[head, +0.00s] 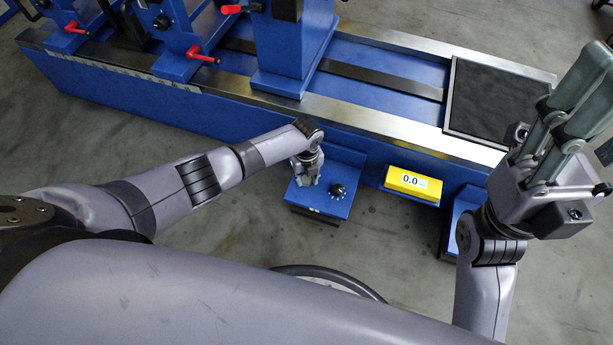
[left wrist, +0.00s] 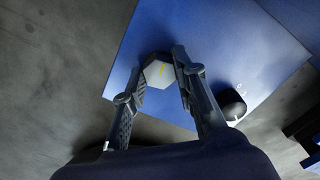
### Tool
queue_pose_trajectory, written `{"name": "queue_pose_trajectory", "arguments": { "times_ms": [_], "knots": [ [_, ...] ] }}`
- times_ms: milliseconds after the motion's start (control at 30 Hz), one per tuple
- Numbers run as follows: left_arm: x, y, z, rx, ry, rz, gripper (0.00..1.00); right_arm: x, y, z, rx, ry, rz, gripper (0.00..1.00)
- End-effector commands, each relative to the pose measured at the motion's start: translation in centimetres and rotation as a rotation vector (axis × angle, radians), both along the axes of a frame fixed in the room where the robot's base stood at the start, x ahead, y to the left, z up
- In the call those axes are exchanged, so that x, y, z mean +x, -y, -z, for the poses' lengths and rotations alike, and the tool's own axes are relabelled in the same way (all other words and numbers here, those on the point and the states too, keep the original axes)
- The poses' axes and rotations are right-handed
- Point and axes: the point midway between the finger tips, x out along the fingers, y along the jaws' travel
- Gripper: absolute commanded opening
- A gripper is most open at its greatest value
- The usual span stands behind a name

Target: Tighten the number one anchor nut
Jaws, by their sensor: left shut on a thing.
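The anchor nut (left wrist: 158,73) is a pale hexagonal head with a yellow mark on top. It sits over the blue foot plate (head: 318,203), near that plate's edge. My left gripper (head: 307,178) points down at this plate. In the left wrist view its two fingers (left wrist: 157,68) are shut on the nut, one on each side. In the head view the gripper hides the nut. My right gripper (head: 578,130) is raised at the right with its fingers spread and nothing between them.
A black knob (head: 337,191) stands on the same plate, close to the right of my left gripper. A yellow display (head: 412,183) reading 0.0 is on the blue machine bed (head: 400,60). Red-handled supports (head: 190,60) stand at the upper left.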

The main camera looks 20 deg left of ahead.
Motion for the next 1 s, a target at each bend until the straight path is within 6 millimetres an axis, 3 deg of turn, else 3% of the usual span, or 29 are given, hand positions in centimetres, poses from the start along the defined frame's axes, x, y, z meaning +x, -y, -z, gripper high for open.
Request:
{"name": "queue_pose_trajectory", "arguments": {
  "times_ms": [400,967,1000],
  "knots": [
    [-0.13,-0.03,0.08,0.000,-0.004,0.188,0.00,0.04,0.09,-0.41,0.010,0.013,0.003,0.47],
    [-0.11,-0.03,0.06,0.000,-0.003,0.216,0.00,-0.02,0.04,-0.37,0.004,0.014,0.001,0.47],
    [-0.11,-0.03,0.06,0.000,-0.003,0.216,0.29,-0.02,0.03,-0.37,0.004,0.014,0.001,0.47]
  ]
}}
